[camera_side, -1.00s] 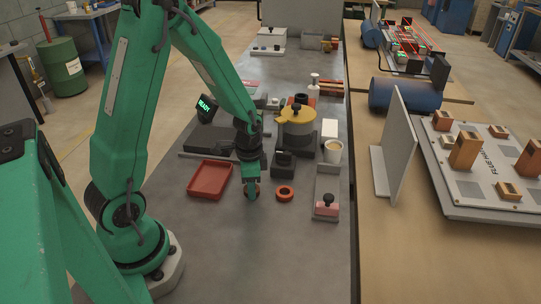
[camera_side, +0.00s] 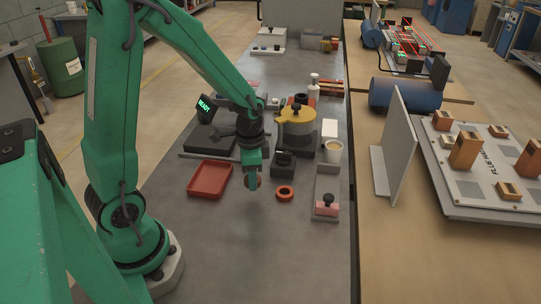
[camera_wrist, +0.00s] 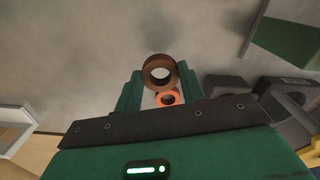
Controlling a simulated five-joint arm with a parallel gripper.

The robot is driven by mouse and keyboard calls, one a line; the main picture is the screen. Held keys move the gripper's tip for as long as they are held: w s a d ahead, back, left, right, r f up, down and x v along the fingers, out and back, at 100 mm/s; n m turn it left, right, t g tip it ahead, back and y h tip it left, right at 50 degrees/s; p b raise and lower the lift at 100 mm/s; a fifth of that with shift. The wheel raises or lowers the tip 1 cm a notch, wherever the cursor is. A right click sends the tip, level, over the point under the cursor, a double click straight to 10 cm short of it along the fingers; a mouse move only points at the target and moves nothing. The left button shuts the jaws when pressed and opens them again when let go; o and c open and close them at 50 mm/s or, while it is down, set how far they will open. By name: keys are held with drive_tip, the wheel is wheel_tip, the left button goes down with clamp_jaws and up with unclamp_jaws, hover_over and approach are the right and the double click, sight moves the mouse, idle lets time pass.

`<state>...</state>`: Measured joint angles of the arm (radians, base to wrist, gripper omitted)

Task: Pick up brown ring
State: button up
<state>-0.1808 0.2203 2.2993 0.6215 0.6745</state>
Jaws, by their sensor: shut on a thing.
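The brown ring (camera_wrist: 158,59) is clasped between the two green fingers of my gripper (camera_wrist: 160,78) in the wrist view. Its hole faces the camera. In the side view my gripper (camera_side: 253,178) hangs above the grey table, and only a small brownish part of the ring shows at its tip. An orange ring (camera_side: 285,199) lies flat on the table to the right of my gripper. In the wrist view the orange ring (camera_wrist: 168,104) shows partly behind the brown one.
An empty red tray (camera_side: 210,192) lies left of my gripper. A dark block (camera_side: 283,165), a yellow-topped pot (camera_side: 296,132), a cup (camera_side: 333,155) and a grey holder with a pink block (camera_side: 326,209) stand to the right. The table's front is clear.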

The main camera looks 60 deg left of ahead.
drive_tip(key=s+d+r, duration=0.3)
drive_tip(key=d+r, duration=0.3)
drive_tip(key=d, duration=0.3)
drive_tip(key=shift+d, duration=0.2)
drive_tip(key=shift+w, duration=0.1)
idle(0.4)
